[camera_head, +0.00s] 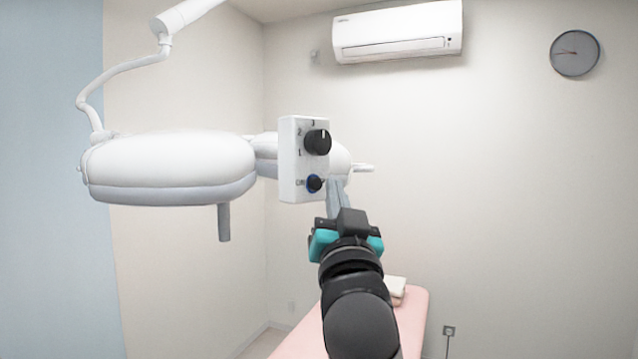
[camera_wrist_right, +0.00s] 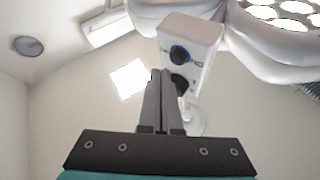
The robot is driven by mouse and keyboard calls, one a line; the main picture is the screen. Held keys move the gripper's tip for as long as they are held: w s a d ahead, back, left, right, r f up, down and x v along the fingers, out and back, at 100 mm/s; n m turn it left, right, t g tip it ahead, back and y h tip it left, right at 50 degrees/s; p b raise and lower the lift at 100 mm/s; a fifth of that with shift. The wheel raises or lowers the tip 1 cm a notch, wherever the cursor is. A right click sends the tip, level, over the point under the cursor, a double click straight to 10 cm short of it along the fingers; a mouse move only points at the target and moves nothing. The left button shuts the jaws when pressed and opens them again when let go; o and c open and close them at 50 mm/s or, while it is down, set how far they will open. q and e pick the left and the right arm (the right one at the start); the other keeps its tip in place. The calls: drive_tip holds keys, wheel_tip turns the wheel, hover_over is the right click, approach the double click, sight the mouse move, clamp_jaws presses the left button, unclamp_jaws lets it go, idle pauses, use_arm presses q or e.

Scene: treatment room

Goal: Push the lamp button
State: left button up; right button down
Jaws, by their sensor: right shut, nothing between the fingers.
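The white surgical lamp (camera_head: 168,165) hangs from a jointed arm at the left of the head view. Its white control box (camera_head: 290,160) carries a black knob (camera_head: 317,141) and, below it, a dark button with a blue ring (camera_head: 314,183). In the right wrist view the box (camera_wrist_right: 203,38) appears inverted, with the button (camera_wrist_right: 179,54) above the knob (camera_wrist_right: 180,83). My right gripper (camera_head: 334,183) is shut and empty, its fingertips just right of the button in the head view. In the right wrist view the fingertips (camera_wrist_right: 160,74) overlap the knob's left side; contact cannot be told. My left gripper is out of view.
A handle (camera_head: 224,222) hangs below the lamp head. A pink treatment bed (camera_head: 412,318) with folded towels (camera_head: 394,287) stands below my right arm. An air conditioner (camera_head: 398,32) and a clock (camera_head: 575,53) are on the wall.

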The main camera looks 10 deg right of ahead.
drive_tip(key=shift+s+d+p, duration=0.3)
drive_tip(key=shift+s+d, duration=0.2)
drive_tip(key=shift+s, duration=0.35)
drive_tip(key=shift+s+d+p, duration=0.35)
drive_tip(key=shift+s+d, duration=0.15)
drive_tip(key=shift+s, duration=0.35)
drive_tip(key=shift+s+d+p, duration=0.3)
drive_tip(key=shift+s+d, duration=0.2)
drive_tip(key=shift+s, duration=0.35)
